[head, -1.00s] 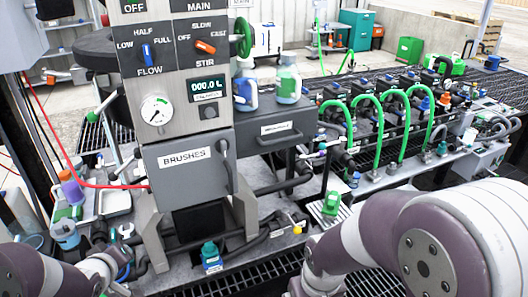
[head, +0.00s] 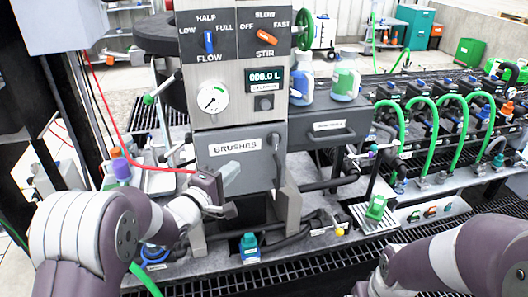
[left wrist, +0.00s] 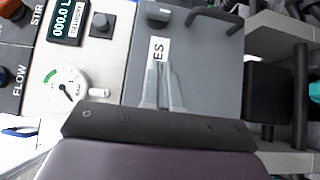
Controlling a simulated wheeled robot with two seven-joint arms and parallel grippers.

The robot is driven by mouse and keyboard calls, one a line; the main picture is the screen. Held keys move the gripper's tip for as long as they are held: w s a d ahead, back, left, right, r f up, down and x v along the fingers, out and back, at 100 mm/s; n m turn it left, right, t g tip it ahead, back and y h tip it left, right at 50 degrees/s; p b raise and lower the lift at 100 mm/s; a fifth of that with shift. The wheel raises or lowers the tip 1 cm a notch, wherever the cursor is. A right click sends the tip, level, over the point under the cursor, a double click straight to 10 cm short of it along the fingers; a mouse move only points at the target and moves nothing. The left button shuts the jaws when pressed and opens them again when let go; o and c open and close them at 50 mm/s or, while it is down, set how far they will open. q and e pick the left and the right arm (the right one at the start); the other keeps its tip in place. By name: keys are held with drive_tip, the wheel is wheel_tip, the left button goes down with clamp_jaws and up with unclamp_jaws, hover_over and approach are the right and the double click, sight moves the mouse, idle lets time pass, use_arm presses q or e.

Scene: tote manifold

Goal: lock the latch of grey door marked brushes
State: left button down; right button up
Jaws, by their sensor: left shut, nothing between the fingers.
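The grey door (head: 240,172) marked BRUSHES (head: 235,147) is on the panel's front below the gauge and looks shut. A small dark latch knob (head: 273,140) sits at its upper right corner, above a vertical handle (head: 279,172). In the left wrist view the knob (left wrist: 158,14) and handle (left wrist: 213,20) are at the top edge; the gripper covers part of the label. My left gripper (head: 232,210) is in front of the door's lower left; its fingers (left wrist: 165,85) are together and empty, apart from the knob. My right gripper's fingers are out of view.
A grey drawer (head: 330,135) juts out right of the door, with bottles on top. A red hose (head: 150,169) runs in from the left. A teal-capped bottle (head: 250,246) stands below the door. Dials and a gauge (head: 212,97) are above.

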use_arm(q)
approach(272, 146)
drive_tip(key=w+a, duration=0.1)
drive_tip(key=w, duration=0.3)
drive_tip(key=d, duration=0.1)
drive_tip(key=d+p, duration=0.1)
drive_tip(key=w+d, duration=0.1)
drive_tip(key=shift+r+p, duration=0.3)
drive_tip(key=shift+w+d, duration=0.1)
drive_tip(key=shift+d, duration=0.25)
drive_tip(key=shift+f, duration=0.15)
drive_tip(key=shift+f+b, duration=0.1)
drive_tip(key=shift+b, duration=0.3)
drive_tip(key=shift+n+t+b, duration=0.3)
drive_tip(key=shift+b, duration=0.1)
